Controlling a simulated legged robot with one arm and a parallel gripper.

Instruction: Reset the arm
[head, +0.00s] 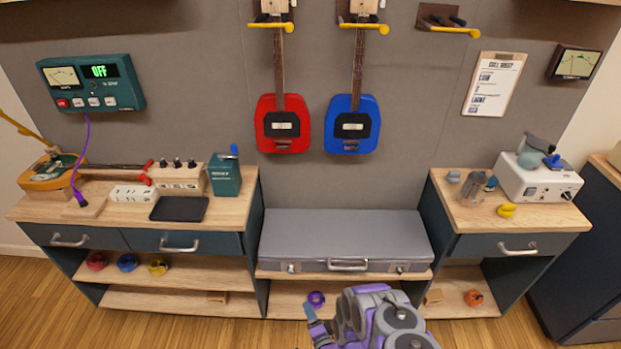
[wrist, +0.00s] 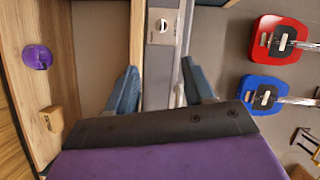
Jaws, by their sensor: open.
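My arm, purple and grey, reaches in from the bottom of the head view. My gripper (head: 316,325) shows there as a small blue-tipped end, low in front of the grey case (head: 345,235). In the wrist view, my gripper (wrist: 162,85) has its two blue fingers apart with nothing held between them. The grey case (wrist: 163,30) lies beyond the fingers in that view, closed on its shelf. I cannot tell the exact distance between fingers and case.
A purple coil (head: 316,299) sits on the low shelf under the case. A red guitar (head: 283,128) and a blue guitar (head: 351,128) hang on the wall. Workbenches with drawers (head: 180,243) stand left and right. The wooden floor in front is clear.

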